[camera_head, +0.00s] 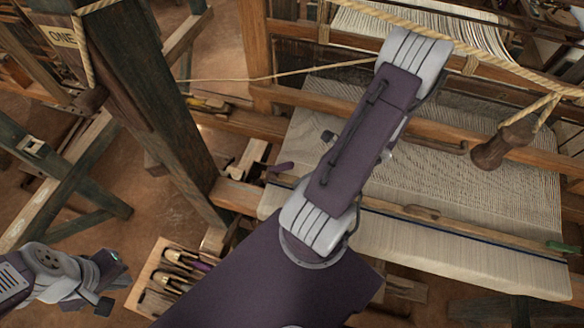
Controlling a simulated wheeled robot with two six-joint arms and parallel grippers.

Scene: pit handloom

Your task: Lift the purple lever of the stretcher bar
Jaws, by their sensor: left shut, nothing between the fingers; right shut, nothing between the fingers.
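The stretcher bar (400,209) is a thin wooden bar lying across the pale cloth, partly hidden behind my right arm. Its purple lever (282,167) shows at the bar's left end, just left of my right arm. A green piece (563,247) is at the right end. My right arm reaches up across the cloth, and its gripper is hidden behind the forearm. Only small grey parts peek out beside the forearm. My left gripper (117,277) is at the lower left, shut and empty, well apart from the lever.
A wooden tray (148,270) with tools is near my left gripper. A thick dark post (150,105) stands left of the lever. A rope crosses the top, and a wooden handle (500,147) hangs at the right. The brown floor is open at left.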

